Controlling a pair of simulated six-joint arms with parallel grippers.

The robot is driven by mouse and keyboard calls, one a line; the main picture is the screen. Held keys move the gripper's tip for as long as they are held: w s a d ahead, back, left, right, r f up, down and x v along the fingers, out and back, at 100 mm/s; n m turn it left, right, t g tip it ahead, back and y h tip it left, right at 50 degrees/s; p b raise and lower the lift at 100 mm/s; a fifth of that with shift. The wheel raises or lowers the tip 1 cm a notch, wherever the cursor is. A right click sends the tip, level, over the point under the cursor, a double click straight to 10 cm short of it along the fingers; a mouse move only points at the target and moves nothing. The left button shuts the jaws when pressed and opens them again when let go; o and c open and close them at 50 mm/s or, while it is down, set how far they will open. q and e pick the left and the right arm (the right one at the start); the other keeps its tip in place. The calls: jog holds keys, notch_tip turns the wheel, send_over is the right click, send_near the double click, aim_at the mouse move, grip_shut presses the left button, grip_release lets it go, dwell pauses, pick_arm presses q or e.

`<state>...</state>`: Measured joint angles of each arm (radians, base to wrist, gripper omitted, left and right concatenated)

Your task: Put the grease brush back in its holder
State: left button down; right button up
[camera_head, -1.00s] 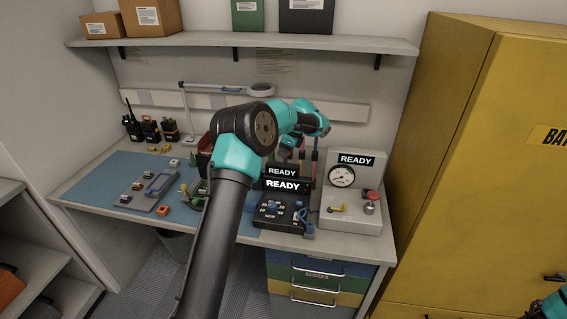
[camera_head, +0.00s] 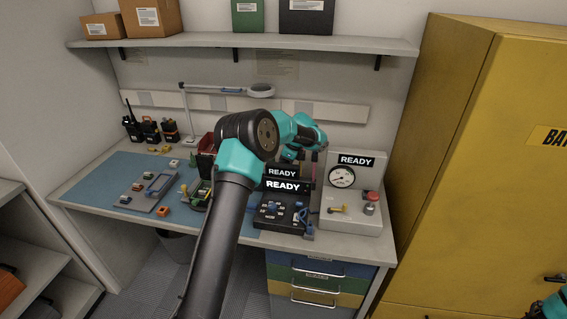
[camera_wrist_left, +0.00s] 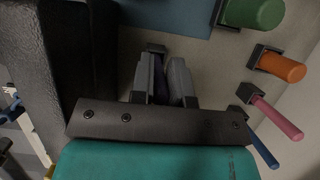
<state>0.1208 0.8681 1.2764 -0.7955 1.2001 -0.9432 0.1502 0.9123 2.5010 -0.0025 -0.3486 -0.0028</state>
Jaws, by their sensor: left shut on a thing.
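In the left wrist view my left gripper (camera_wrist_left: 163,76) is shut on a thin dark bluish thing (camera_wrist_left: 160,88), which I take to be the grease brush. Only a narrow strip of it shows between the fingers, so its bristles and tilt are hidden. A small dark clip-like block (camera_wrist_left: 155,48) lies at the fingertips; I cannot tell whether it touches the brush. In the head view the gripper is mostly hidden behind my left arm, near the back of the bench.
Beside the gripper are green (camera_wrist_left: 258,12), orange (camera_wrist_left: 283,66), pink (camera_wrist_left: 280,118) and blue (camera_wrist_left: 264,150) handles. The bench holds two READY boxes, a gauge panel (camera_head: 352,205) and radios (camera_head: 150,130). A shelf (camera_head: 240,42) hangs above; a yellow cabinet (camera_head: 470,190) stands right.

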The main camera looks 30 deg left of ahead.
pick_arm(q)
jog(key=c, duration=1.1)
grip_release()
jog(key=shift+r, duration=0.1)
jog(key=v, duration=1.2)
